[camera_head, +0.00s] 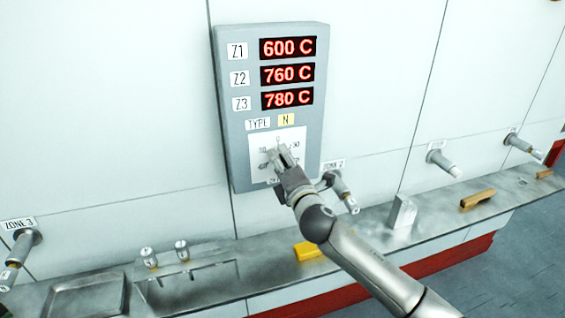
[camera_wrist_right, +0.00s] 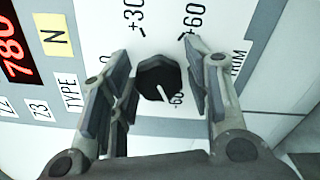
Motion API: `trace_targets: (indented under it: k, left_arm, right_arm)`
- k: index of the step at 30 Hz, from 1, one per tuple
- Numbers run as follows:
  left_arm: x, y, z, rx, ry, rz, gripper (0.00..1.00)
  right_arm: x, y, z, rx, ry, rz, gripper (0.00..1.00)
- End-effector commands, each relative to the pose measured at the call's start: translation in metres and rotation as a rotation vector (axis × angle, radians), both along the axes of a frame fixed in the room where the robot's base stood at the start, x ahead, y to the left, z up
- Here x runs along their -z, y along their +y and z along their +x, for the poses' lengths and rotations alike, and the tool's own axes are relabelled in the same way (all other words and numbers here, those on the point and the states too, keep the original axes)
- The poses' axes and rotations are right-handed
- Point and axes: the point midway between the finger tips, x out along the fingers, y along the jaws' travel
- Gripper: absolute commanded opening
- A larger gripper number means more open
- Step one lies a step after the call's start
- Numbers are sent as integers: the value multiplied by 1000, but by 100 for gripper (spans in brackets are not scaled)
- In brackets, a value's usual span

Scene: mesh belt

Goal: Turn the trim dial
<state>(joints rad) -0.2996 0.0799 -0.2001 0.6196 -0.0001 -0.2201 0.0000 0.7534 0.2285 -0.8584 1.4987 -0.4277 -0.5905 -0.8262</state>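The trim dial is a black knob (camera_wrist_right: 160,79) on a white scale plate, marked +30, +60 and -60, with TRIM printed beside it. A white pointer line on the knob points toward the lower right in the right wrist view, near the -60 mark. My right gripper (camera_wrist_right: 158,85) is open, with its fingers on either side of the knob and gaps between them and it. My left gripper is not in view.
The grey control box (camera_head: 229,118) shows red readouts of 600, 760 and 780 C. Below it runs a metal ledge (camera_head: 375,225) with a yellow block (camera_head: 307,251), a grey block (camera_head: 403,212) and a wooden-coloured piece (camera_head: 478,199). Fittings stick out of the wall.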

Motion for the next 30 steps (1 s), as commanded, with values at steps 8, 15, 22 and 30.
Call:
trace_targets:
  k: [8,15,22,30]
  left_arm:
    - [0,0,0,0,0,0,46]
    - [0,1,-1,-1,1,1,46]
    - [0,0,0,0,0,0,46]
    - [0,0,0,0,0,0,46]
  right_arm:
    - [-1,0,0,0,0,2,58]
    - [0,-2,-6,0,0,2,58]
    - [0,-12,-35,-1,0,3,58]
    - [0,-26,-79,0,1,2,58]
